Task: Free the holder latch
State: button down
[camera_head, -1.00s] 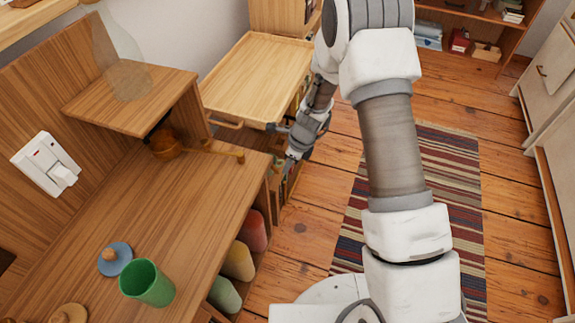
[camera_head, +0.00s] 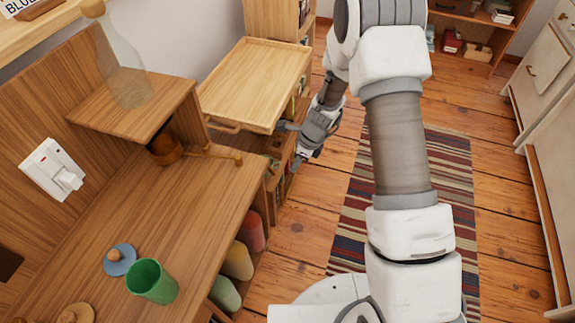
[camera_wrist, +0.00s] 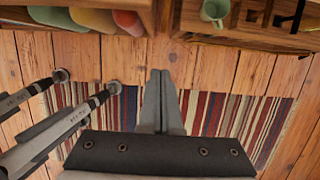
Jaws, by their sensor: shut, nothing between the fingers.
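My gripper (camera_wrist: 160,74) is shut and empty, its two fingers pressed together over the floor in the wrist view. In the head view my gripper (camera_head: 296,163) is low beside the open-fronted wooden cabinet, below and right of the wooden tray. I cannot make out a holder latch for certain. In the wrist view a dark, angular bracket-like part (camera_wrist: 287,18) shows in the wooden shelving at the top right, apart from my fingers. A green mug (camera_wrist: 213,10) sits in that shelving, left of the dark part.
The wooden tray (camera_head: 258,82) lies beyond the desk (camera_head: 150,215). A green cup (camera_head: 152,283) stands on the desk, and a brown pot with a long handle (camera_head: 166,151) sits under the raised shelf.

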jog(key=s+d+r+p, duration=0.1)
jog(key=d+r, duration=0.3)
jog(key=d, duration=0.4)
jog(key=shift+s+r+p, duration=0.3)
jog(key=shift+s+r, duration=0.1)
jog(key=shift+s, duration=0.5)
jog(key=s+a+r+n+t, duration=0.1)
jog(key=s+r+n, duration=0.3)
jog(key=r, duration=0.6)
jog(key=s+r+n+t, duration=0.1)
jog(key=r+n, duration=0.5)
jog(key=r, duration=0.5)
jog(key=s+d+r+n+t+h, duration=0.3)
jog(key=s+r+n, duration=0.9)
jog(key=s, duration=0.5)
notch_tip(320, 180, up, 17)
jog(key=p, duration=1.6)
jog(key=shift+d+f, duration=0.15)
jog(key=shift+d, duration=0.1)
